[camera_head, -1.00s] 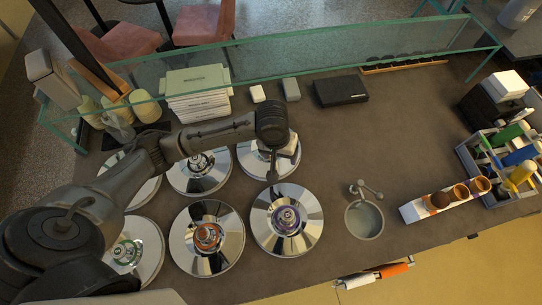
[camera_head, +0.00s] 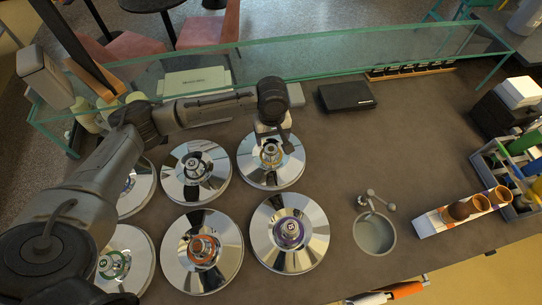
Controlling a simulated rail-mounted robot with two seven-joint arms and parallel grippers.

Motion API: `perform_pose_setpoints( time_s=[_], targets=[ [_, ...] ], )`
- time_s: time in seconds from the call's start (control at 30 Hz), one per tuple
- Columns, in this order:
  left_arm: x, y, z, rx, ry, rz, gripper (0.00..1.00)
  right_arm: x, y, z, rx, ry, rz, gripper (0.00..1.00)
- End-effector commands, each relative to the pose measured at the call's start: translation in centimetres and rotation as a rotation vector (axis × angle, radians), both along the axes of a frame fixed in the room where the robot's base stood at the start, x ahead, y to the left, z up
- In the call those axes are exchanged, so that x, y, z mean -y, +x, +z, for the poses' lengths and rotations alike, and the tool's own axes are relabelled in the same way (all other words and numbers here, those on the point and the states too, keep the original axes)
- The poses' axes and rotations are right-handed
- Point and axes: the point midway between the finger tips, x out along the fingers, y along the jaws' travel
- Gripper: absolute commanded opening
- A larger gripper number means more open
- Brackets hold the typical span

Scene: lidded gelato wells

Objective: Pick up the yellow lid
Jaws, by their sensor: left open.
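The yellow lid (camera_head: 283,174) is a shiny round metal lid with a yellow ring around its knob. It sits on the right well of the back row. My left gripper (camera_head: 271,146) is open and points down at the knob from behind. Its fingers are close to the knob, and I cannot tell whether they touch it. The gripper partly covers the back of the lid. My right gripper is not in view.
Similar lids with purple (camera_head: 310,248), orange (camera_head: 225,262) and green (camera_head: 137,272) rings fill the front row. A dark-ringed lid (camera_head: 181,190) is left of the yellow one. A sink (camera_head: 374,235) with a tap stands right. A glass screen (camera_head: 330,68) runs behind.

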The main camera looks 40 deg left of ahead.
Motion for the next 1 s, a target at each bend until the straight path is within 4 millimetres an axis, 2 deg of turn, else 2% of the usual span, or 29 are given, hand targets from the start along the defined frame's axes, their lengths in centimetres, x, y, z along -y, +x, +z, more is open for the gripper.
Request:
perform_pose_setpoints(
  time_s=[0.27, 0.63, 1.0],
  targets=[
    [0.0, -0.1, -1.6, -0.001, 0.001, -0.002, 0.72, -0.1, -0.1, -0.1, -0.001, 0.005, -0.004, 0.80],
    [-0.3, -0.1, -5.8, -0.001, 0.001, -0.001, 0.72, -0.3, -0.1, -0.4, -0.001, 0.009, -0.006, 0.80],
    [-0.3, -0.1, -6.4, 0.001, 0.001, -0.003, 0.71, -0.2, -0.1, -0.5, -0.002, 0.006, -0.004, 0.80]
  ],
)
